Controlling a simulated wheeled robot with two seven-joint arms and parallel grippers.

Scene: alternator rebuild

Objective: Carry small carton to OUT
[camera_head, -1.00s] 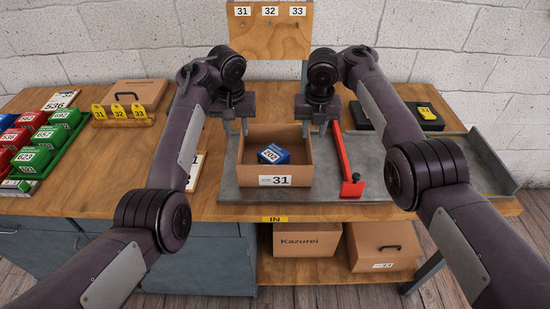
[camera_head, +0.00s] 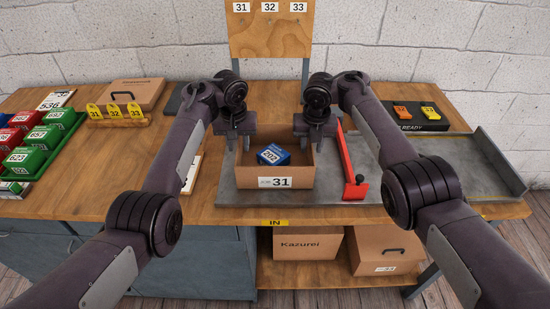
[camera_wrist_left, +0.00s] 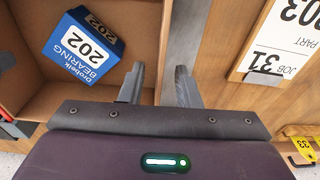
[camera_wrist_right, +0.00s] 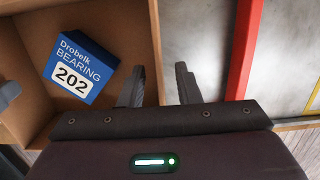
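The small open carton (camera_head: 303,180), labelled 31, sits on the grey metal plate of the bench. A blue bearing box (camera_head: 272,155) marked 202 lies inside it. My left gripper (camera_head: 239,144) points down at the carton's left wall, and my right gripper (camera_head: 311,145) at its right wall. In the left wrist view the open fingers (camera_wrist_left: 159,80) straddle the wall with gaps. In the right wrist view the fingers (camera_wrist_right: 159,80) also stand apart on either side of the wall. The OUT mark is not readable in view.
The plate is clear further right. A black stand (camera_head: 425,124) holds orange and yellow tags at the back right. Green and red boxes (camera_head: 45,137) stand left. An IN label (camera_head: 274,222) marks the front edge.

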